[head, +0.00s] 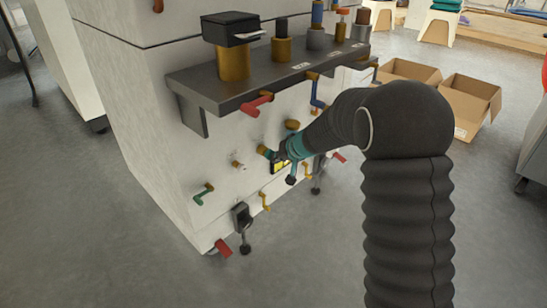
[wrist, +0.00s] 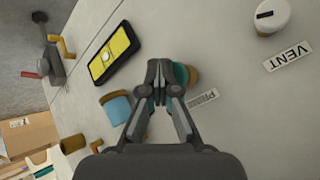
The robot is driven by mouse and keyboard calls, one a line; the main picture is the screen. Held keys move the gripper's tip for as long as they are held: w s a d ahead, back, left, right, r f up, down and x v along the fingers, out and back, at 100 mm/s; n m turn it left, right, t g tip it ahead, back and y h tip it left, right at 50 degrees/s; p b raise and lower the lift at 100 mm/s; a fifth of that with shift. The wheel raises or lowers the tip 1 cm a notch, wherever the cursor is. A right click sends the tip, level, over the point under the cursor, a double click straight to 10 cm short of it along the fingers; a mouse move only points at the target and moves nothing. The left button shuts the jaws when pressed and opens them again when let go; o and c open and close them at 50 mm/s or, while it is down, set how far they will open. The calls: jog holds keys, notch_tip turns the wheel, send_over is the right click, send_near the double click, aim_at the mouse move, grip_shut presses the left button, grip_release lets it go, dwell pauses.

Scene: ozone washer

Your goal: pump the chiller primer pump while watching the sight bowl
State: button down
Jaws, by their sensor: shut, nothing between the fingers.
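The primer pump knob, teal with a brass base (wrist: 192,75), shows in the wrist view beside a label that seems to read PRIME, partly covered by my gripper (wrist: 157,72). The fingers are shut with nothing between them, in front of the knob; I cannot tell whether they touch it. A blue bowl with a brass rim (wrist: 117,107), probably the sight bowl, is left of the fingers and unobstructed; its level cannot be read. In the head view my gripper (head: 283,152) is at the white machine's front, by a brass and teal fitting (head: 263,150).
A white knob (wrist: 272,15) has a VENT label beside it. A yellow-faced black gauge (wrist: 115,52) is near the bowl. A dark shelf (head: 250,95) with a red lever (head: 257,103) overhangs the panel.

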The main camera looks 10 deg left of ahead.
jog(key=shift+w+a, duration=0.3)
jog(key=shift+a, duration=0.05)
dwell(0.6)
jog(key=shift+d, duration=0.1)
jog(key=shift+s+d+b, duration=1.05)
jog(key=shift+d+b, duration=0.05)
jog(key=shift+b, duration=0.4)
jog(key=shift+d, duration=0.1)
jog(key=s+d, duration=0.1)
jog(key=d, duration=0.1)
jog(key=s+d+b, duration=0.1)
jog(key=s+d, duration=0.1)
jog(key=shift+a, duration=0.1)
dwell(0.4)
